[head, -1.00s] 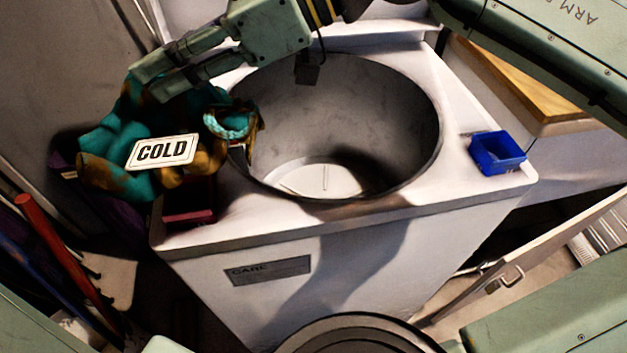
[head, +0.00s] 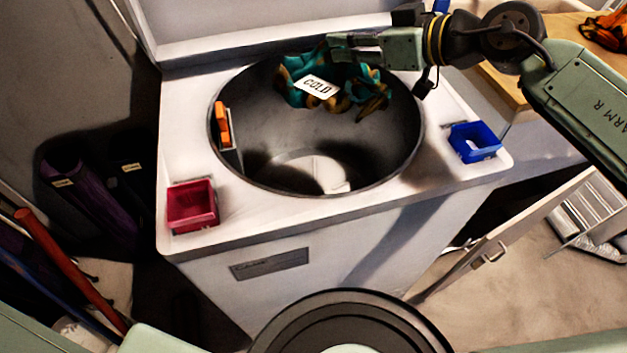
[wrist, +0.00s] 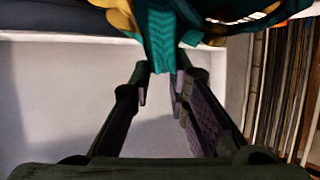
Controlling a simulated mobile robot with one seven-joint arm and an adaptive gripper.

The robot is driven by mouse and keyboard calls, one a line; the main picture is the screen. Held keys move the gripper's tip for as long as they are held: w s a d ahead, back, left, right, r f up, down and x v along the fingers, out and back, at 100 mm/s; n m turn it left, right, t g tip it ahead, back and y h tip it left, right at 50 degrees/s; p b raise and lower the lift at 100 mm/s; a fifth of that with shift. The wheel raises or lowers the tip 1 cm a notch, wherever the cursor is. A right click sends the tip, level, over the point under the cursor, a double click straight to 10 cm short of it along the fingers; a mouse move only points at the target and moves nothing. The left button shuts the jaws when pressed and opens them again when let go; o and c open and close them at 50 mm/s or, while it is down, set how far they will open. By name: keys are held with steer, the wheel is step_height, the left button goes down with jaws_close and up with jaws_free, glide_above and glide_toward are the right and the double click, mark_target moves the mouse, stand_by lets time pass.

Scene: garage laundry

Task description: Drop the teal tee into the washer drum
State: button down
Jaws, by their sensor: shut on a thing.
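The teal tee (head: 296,68), teal with orange-brown patches and a white "COLD" tag (head: 317,86), hangs bunched from my gripper (head: 338,49) over the back part of the washer drum (head: 290,140). My gripper reaches in from the right and is shut on the tee. In the wrist view, a teal fold (wrist: 160,40) sits between the fingertips (wrist: 160,85). The drum is open at the top, with a pale disc at its bottom. An orange item (head: 222,125) shows at the drum's left inner wall.
A red bin (head: 192,206) sits at the washer top's front left and a blue bin (head: 474,143) at its right. A wooden surface (head: 500,85) with orange cloth (head: 607,32) is at the upper right. Red and blue poles stand at lower left.

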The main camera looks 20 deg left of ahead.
mark_target(347, 65)
steer(key=shift+f+b, duration=0.9)
steer(key=shift+f, duration=0.85)
steer(key=c, duration=1.5)
jaws_free()
steer(key=shift+o, duration=0.2)
steer(key=v, duration=1.2)
steer(key=shift+s, duration=0.1)
